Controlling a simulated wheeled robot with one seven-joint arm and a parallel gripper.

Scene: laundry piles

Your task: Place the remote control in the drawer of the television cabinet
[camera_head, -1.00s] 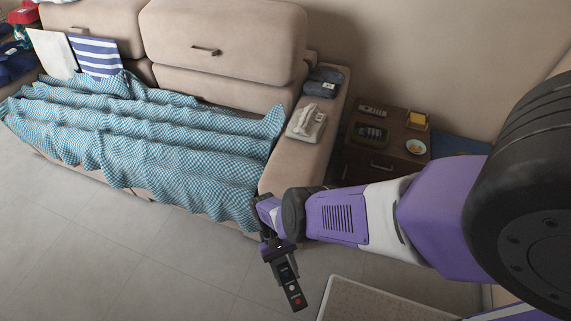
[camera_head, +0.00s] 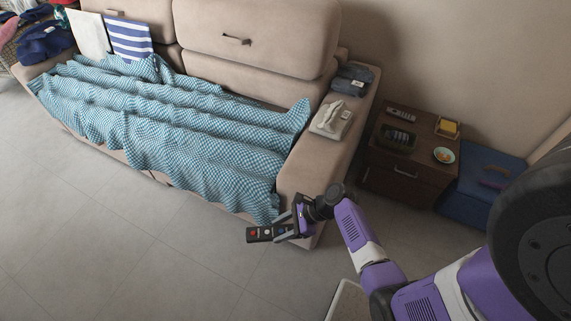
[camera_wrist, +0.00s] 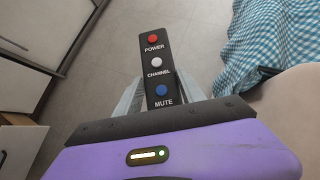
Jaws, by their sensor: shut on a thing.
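The remote control (camera_head: 264,233) is a slim black bar with red, white and blue buttons. My gripper (camera_head: 283,227) is shut on it in front of the sofa's right arm, above the floor. In the wrist view the remote (camera_wrist: 155,58) sticks out between my two grey fingers (camera_wrist: 160,96), its labels POWER, CHANNEL and MUTE facing the camera; its near end is hidden by my gripper. At the wrist view's left edge are pale cabinet fronts with dark edges (camera_wrist: 28,32); I cannot tell whether they belong to the television cabinet. No drawer is clearly visible as open.
The beige sofa (camera_head: 250,62) carries a blue checked blanket (camera_head: 165,125). A dark wooden side cabinet (camera_head: 385,178) with a handled front stands right of it, with small items on top. A pale-topped piece (camera_head: 346,303) is at the bottom. Tiled floor (camera_head: 120,240) at left is clear.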

